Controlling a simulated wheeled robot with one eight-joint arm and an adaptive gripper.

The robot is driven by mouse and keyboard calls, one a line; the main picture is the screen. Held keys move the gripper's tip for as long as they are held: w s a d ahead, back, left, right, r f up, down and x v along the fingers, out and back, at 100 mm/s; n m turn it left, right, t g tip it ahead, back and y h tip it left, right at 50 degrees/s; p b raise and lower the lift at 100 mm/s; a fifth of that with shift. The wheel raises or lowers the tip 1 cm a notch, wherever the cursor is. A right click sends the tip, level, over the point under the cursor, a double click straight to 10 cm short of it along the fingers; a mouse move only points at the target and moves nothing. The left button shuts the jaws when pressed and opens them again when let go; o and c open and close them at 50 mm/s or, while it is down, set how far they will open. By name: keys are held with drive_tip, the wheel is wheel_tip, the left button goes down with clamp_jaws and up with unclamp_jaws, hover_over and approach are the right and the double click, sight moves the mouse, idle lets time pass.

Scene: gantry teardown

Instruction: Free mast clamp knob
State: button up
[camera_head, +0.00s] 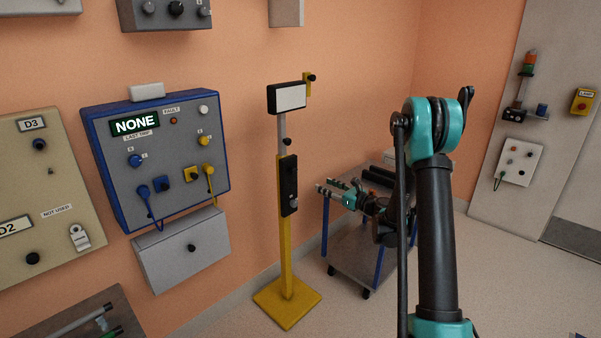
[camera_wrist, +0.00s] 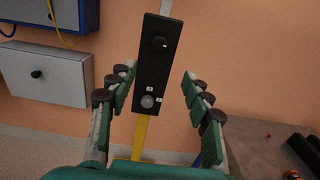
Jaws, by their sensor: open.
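A yellow mast (camera_head: 285,240) stands on a yellow square foot, with a grey upper tube (camera_head: 282,130). A black block (camera_head: 289,172) is fixed to the mast, and it also shows in the wrist view (camera_wrist: 151,70). The block carries a dark round knob (camera_wrist: 158,43) near its top and a grey round knob (camera_wrist: 147,101) low down, beside small white labels. Which of these is the clamp knob I cannot tell; another small black knob (camera_head: 287,141) sits just above the block. My gripper (camera_wrist: 160,74) is open and empty, its fingers either side of the block in the picture.
A blue-framed panel (camera_head: 160,110) reading NONE hangs left of the mast, above a grey box (camera_head: 181,250). A white sign plate (camera_head: 290,97) tops the mast. A grey cart (camera_head: 352,262) stands right of the mast. The floor in front of the mast looks clear.

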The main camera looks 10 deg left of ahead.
sight(295, 172)
drive_tip(key=x, duration=1.6)
drive_tip(key=shift+w+a, duration=0.2)
drive_tip(key=shift+a, duration=0.1)
clamp_jaws()
